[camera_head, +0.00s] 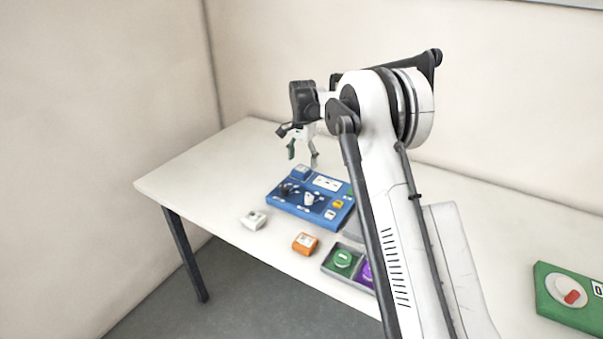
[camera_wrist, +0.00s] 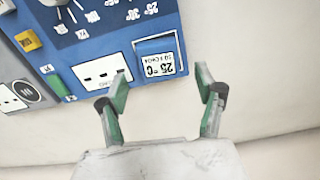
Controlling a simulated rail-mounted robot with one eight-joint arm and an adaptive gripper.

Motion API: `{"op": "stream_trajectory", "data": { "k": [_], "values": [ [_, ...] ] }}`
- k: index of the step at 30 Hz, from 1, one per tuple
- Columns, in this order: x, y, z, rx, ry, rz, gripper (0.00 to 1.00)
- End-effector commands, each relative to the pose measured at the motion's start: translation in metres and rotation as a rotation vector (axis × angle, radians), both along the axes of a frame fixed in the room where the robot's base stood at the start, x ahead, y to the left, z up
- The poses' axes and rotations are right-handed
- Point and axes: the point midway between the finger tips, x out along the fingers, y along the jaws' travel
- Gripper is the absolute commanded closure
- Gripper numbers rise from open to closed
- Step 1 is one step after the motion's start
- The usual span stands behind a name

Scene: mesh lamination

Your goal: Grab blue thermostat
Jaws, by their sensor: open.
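The blue thermostat (camera_wrist: 158,46) is a small blue block with a white label reading 25 °C. It sits in a recess at the corner of the blue panel (camera_wrist: 105,50). In the head view the thermostat (camera_head: 301,172) is at the panel's far left corner, on the blue panel (camera_head: 285,203). My gripper (camera_head: 303,156) is open and empty above that corner. In the wrist view my gripper (camera_wrist: 162,84) has its green fingertips spread apart, and the thermostat appears ahead, between and beyond them. It is not held.
The panel lies on a white table (camera_head: 185,178). A white block (camera_head: 253,220), an orange block (camera_head: 305,243) and a grey tray with a green round piece (camera_head: 343,259) lie in front. A green box (camera_head: 568,296) stands far right. The table's left end is clear.

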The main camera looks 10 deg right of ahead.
Motion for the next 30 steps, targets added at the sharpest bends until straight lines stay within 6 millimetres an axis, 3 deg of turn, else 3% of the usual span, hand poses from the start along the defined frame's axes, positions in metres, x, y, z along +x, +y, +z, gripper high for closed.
{"op": "stream_trajectory", "data": {
  "k": [9, 16, 27, 30],
  "values": [
    [-0.002, 0.001, -0.04, 0.0, 0.0, 0.0, 0.33],
    [-0.002, 0.001, -0.042, 0.0, 0.0, 0.0, 0.33],
    [-0.002, 0.001, -0.041, 0.0, 0.0, 0.0, 0.83],
    [-0.002, 0.001, -0.041, 0.0, 0.0, 0.0, 0.85]
  ]
}}
